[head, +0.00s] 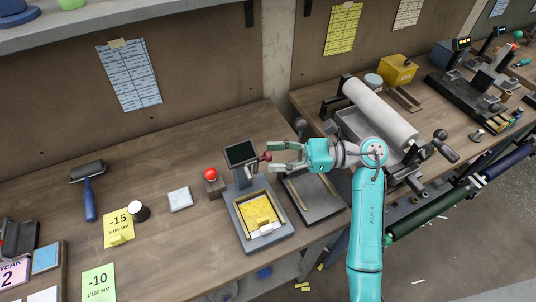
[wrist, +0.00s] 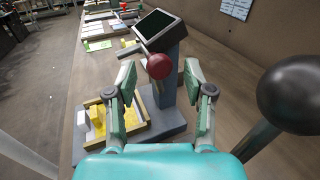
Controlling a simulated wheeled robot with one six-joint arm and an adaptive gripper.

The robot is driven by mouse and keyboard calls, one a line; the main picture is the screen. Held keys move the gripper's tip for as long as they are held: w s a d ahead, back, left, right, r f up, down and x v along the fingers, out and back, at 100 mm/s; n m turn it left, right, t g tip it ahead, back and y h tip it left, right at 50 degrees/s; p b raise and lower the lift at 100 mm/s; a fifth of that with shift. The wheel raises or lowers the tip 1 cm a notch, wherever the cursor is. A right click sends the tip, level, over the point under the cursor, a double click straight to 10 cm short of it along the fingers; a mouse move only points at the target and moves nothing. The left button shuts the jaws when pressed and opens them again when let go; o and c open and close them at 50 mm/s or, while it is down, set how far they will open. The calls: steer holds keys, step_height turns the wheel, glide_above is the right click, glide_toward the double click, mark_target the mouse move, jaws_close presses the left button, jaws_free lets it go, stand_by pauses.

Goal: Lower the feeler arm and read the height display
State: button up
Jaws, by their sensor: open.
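The height gauge stands on the bench with its dark display (head: 240,153) on top of a grey post; the display also shows in the wrist view (wrist: 160,27), and I can read no figure on it. A dark red ball knob (wrist: 159,66) sits on the post's side, probably the feeler arm's end; it also shows in the head view (head: 266,156). A yellow block (head: 258,209) lies in the framed tray (head: 276,236) at the gauge's base. My gripper (head: 272,157) is open, its two fingers either side of the knob in the head view. I cannot tell whether they touch it.
A red button (head: 211,174) on a dark box stands left of the gauge. A grey plate (head: 315,204) lies to its right. A large black ball (wrist: 295,93) on a lever stands close at right in the wrist view. Bare bench lies behind the gauge.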

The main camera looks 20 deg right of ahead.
steer(key=shift+x, duration=1.1)
jaws_close()
steer(key=shift+a, duration=0.1)
